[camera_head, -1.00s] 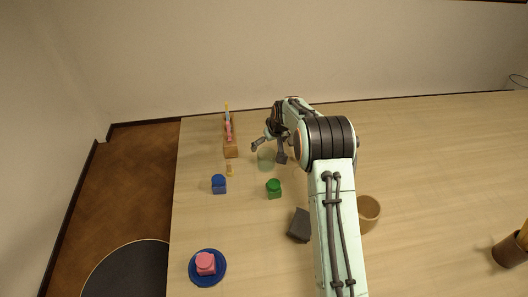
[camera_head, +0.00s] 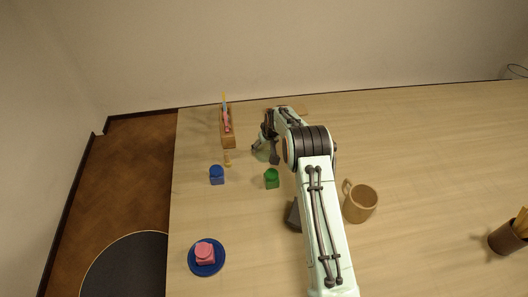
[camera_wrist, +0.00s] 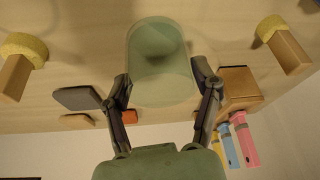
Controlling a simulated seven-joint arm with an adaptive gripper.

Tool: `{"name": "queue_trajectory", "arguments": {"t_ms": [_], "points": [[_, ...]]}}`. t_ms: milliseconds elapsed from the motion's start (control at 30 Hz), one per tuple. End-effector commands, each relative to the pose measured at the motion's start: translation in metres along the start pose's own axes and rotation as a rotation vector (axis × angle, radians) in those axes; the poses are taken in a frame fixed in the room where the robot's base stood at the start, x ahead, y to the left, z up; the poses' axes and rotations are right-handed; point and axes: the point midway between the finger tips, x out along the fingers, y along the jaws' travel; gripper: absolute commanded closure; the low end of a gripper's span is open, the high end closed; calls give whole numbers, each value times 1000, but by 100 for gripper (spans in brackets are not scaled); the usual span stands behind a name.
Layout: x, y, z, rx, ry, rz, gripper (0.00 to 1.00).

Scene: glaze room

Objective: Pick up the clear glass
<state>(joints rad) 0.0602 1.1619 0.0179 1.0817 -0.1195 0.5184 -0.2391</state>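The clear glass (camera_wrist: 160,75) is a pale green, see-through tumbler standing on the table. In the wrist view it fills the space between my gripper's fingers (camera_wrist: 163,82). One finger lies along each side of the glass, very close to its wall; I cannot tell whether either touches it. The fingers look spread, so my gripper appears open around the glass. In the head view my gripper (camera_head: 266,148) is near the far left part of the table, and it largely hides the glass there.
A wooden holder (camera_head: 228,142) with coloured pieces stands behind left of my gripper. A pink block (camera_head: 204,252) sits on a blue plate (camera_head: 219,264). A tan mug (camera_head: 361,205) stands right of my arm.

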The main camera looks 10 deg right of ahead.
Motion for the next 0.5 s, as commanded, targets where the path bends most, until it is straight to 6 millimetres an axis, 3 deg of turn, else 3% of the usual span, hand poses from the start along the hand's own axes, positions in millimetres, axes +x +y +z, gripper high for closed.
{"name": "queue_trajectory", "arguments": {"t_ms": [67, 500], "points": [[1, 0, 1, 0, -3, -1, 78], [-7, 0, -3, 0, -1, 0, 78]]}}
